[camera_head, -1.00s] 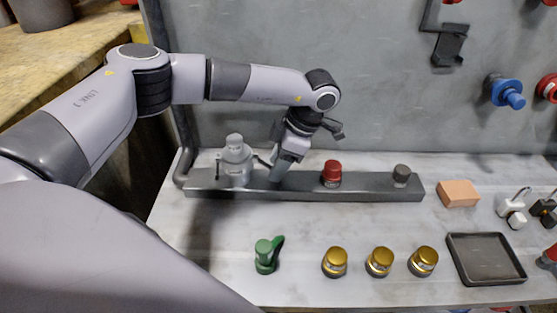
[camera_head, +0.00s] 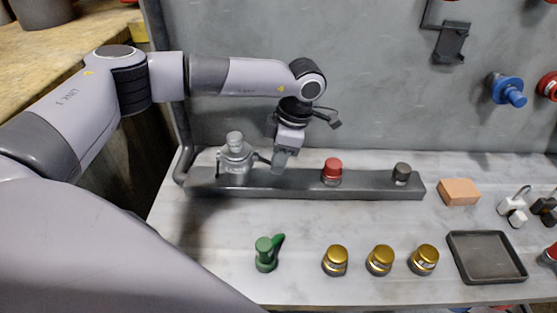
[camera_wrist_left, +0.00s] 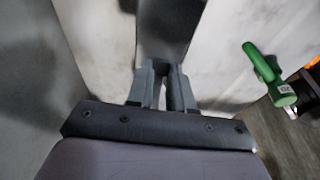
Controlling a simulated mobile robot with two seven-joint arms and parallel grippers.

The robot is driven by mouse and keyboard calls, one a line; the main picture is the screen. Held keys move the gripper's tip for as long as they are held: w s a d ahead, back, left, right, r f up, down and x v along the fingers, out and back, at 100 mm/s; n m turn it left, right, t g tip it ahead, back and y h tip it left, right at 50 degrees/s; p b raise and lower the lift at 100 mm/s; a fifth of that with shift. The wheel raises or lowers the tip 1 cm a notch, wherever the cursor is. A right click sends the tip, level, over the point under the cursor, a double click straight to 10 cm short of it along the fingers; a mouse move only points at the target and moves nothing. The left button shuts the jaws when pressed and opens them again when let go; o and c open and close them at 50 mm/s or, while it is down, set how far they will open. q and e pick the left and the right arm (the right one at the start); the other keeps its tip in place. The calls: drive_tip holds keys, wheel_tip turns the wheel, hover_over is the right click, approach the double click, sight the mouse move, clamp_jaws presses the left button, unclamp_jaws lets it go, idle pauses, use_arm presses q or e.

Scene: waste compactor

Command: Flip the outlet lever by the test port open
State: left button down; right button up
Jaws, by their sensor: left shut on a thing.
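The grey outlet valve (camera_head: 236,164) stands upright at the left end of the dark rail (camera_head: 300,187). Its thin outlet lever (camera_head: 262,159) sticks out to the right from the valve body towards my left gripper. My left gripper (camera_head: 280,164) points down over the rail, just right of the valve, with its fingers shut on the lever's end. My right gripper is out of view.
A red knob (camera_head: 332,171) and a dark cap (camera_head: 402,173) stand on the rail to the right. A green handle (camera_head: 266,254) and several gold-topped knobs (camera_head: 380,261) stand in front. An orange block (camera_head: 459,192) and a black tray (camera_head: 485,257) lie to the right.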

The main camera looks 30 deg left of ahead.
sight(265, 159)
use_arm(q)
drive_tip(key=r+t+h+b, duration=0.1)
drive_tip(key=h+b, duration=0.1)
drive_tip(key=shift+a+r+t+h, duration=0.1)
drive_tip(key=shift+t+h, duration=0.3)
drive_tip(key=shift+r+t+h+b, duration=0.45)
drive_tip(key=shift+h+b, duration=0.35)
drive_tip(key=shift+b, duration=0.35)
drive_tip(key=shift+s+a+r+t+h+b, duration=0.15)
drive_tip(key=shift+r+t+h+b, duration=0.3)
drive_tip(key=shift+h+b, duration=0.3)
drive_tip(key=shift+r, duration=0.1)
drive_tip(key=c, duration=1)
unclamp_jaws()
drive_tip(key=v, duration=0.7)
